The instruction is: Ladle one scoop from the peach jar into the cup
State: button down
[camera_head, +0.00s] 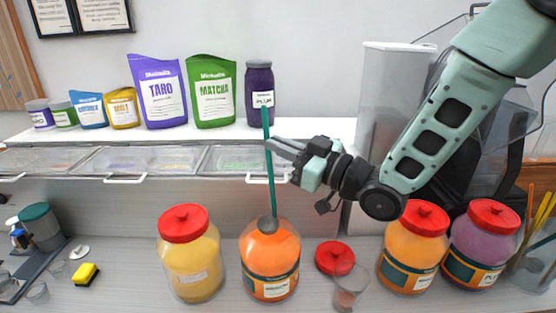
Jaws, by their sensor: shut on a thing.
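My gripper (276,150) is shut on the ladle's teal handle (271,180), which hangs nearly upright. The ladle's grey bowl (267,224) overlaps the mouth of an open jar of orange contents (268,258); I cannot tell whether it is above or inside the rim. This jar's label is too small to read surely, but it is the only jar without its lid. A loose red lid (335,258) lies on the counter to its right. A clear cup (349,288) stands just in front of that lid; a faint reddish tint shows in it.
A lidded yellow jar (190,262) stands left of the open jar. Lidded orange (411,252) and purple (477,245) jars stand right. Behind is a shelf (165,135) with pouches and covered bins. A yellow sponge (85,274) lies left; counter between it and the yellow jar is clear.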

dwell(0.6)
notch_tip(320, 180, down, 10)
jog(key=b, duration=1)
jog(key=shift+b, duration=0.35)
jog(key=shift+r, duration=0.1)
dwell(0.8)
notch_tip(320, 180, up, 14)
jog(key=p, duration=0.8)
jog(key=shift+r+p, duration=0.25)
jog(key=shift+p, duration=0.1)
dwell(0.6)
dwell(1.3)
